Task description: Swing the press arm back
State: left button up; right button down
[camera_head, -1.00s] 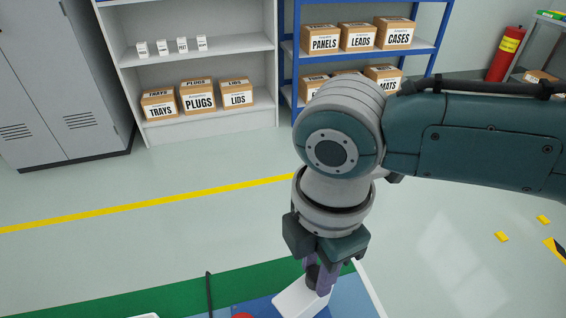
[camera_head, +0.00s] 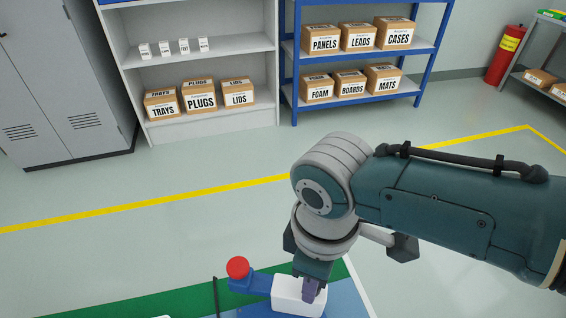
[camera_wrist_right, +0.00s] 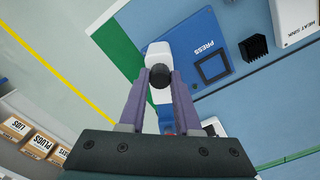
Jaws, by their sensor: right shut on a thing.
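The press arm shows in the head view as a white block (camera_head: 292,297) joined to a blue bar (camera_head: 258,284) with a red ball (camera_head: 237,267) at its left end. My right gripper (camera_head: 310,292) points down at the white block, with its purple fingers at it. In the right wrist view, the fingers (camera_wrist_right: 160,78) are shut on a dark round knob (camera_wrist_right: 160,76) on the white part (camera_wrist_right: 158,52). The blue press plate (camera_wrist_right: 185,55), marked PRESS with a black square outline, lies beside the arm. My left gripper is not in view.
A black finned heat sink (camera_wrist_right: 253,47) sits to the right of the press plate, near a white tray (camera_wrist_right: 292,18). Green edging (camera_head: 170,300) borders the work surface. Shelves with boxes (camera_head: 199,95) and grey cabinets stand well back, with free floor between.

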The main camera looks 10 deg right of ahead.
jog(key=shift+r+m, duration=0.1)
jog(key=shift+m, duration=0.4)
jog(key=c, duration=0.6)
grip_release()
notch_tip(320, 180, up, 10)
jog(key=p, duration=0.4)
